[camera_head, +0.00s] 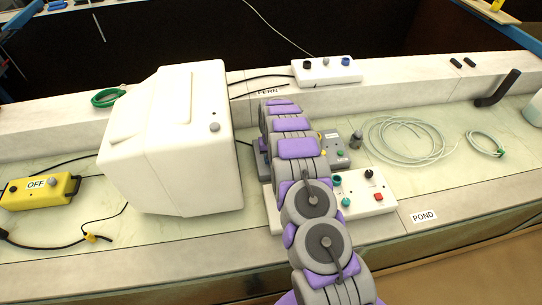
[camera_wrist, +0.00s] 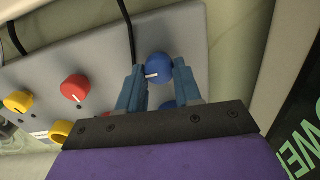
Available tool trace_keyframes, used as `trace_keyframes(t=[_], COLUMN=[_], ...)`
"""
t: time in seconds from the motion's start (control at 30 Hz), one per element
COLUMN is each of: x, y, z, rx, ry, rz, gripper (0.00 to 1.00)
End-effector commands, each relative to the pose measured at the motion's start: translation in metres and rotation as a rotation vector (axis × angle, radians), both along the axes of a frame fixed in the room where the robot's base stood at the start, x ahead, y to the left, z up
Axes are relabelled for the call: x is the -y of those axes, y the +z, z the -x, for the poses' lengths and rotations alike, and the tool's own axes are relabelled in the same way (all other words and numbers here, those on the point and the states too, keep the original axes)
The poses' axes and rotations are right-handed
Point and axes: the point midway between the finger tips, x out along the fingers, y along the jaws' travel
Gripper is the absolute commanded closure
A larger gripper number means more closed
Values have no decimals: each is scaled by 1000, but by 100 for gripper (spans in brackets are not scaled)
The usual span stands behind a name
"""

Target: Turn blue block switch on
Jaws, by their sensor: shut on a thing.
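In the wrist view, a grey control panel (camera_wrist: 100,55) carries a blue knob (camera_wrist: 158,62) with a white pointer line. My gripper (camera_wrist: 158,78) has one finger on each side of this knob and is shut on it. The pointer line lies roughly across the picture, toward the left finger. A second blue knob (camera_wrist: 167,105) shows between the fingers, closer to my palm, partly hidden. In the head view, my purple and grey arm covers much of a grey box (camera_head: 338,158), and my gripper is hidden there.
The panel also has a red knob (camera_wrist: 75,88) and yellow knobs (camera_wrist: 18,101). In the head view, a big white housing (camera_head: 185,140) stands left of my arm. A white switch box (camera_head: 368,200) lies to its right, a yellow box (camera_head: 40,190) far left, coiled tubing (camera_head: 405,140) right.

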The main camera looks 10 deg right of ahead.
Motion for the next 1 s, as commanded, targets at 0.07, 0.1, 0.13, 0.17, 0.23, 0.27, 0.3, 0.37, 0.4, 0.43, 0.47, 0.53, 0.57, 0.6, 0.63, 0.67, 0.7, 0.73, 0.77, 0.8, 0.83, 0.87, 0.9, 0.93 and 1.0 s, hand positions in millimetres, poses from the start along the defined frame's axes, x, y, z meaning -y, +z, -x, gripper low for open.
trace_keyframes(t=[0.07,0.1,0.13,0.17,0.23,0.27,0.3,0.37,0.4,0.43,0.47,0.53,0.57,0.6,0.63,0.67,0.7,0.73,0.77,0.8,0.83,0.87,0.9,0.93,1.0], x=[-2,-2,-2,-2,-2,-2,-2,-2,-2,-2,-2,-2,-2,-2,-2,-2,-2,-2,-2,-2,-2,-2,-2,-2,-1], y=[2,1,1,1,1,0,0,0,0,0,-1,-1,-1,-1,-1,-1,-1,-2,-2,-2,-2,-2,-2,-2,-2], z=[0,1,1,1,1,1,2,2,2,2,2,2,2,2,2,2,2,2,2,2,2,2,2,3,3], rx=[-1,-1,-2,-2,-3,-4,-4,-5,-5,-5,-5,-6,-6,-6,-7,-7,-7,-7,-7,-8,-8,-8,-8,-9,-9], ry=[-50,-72,-88,-103,-134,-145,-158,-175,-184,-190,-195,-204,-206,-208,-209,-210,-210,-210,-210,-210,-210,-210,-210,-210,-210], rz=[-1,-1,-2,-2,-2,-2,-2,-1,-1,-1,-1,-1,-1,-1,-1,-1,-1,-1,-1,-1,-1,-1,-1,-1,-1], gripper=[97,97,97,97,97,97,97,97,97,98,98,98,98,98,98,98,98,98,98,98,98,98,98,98,63])
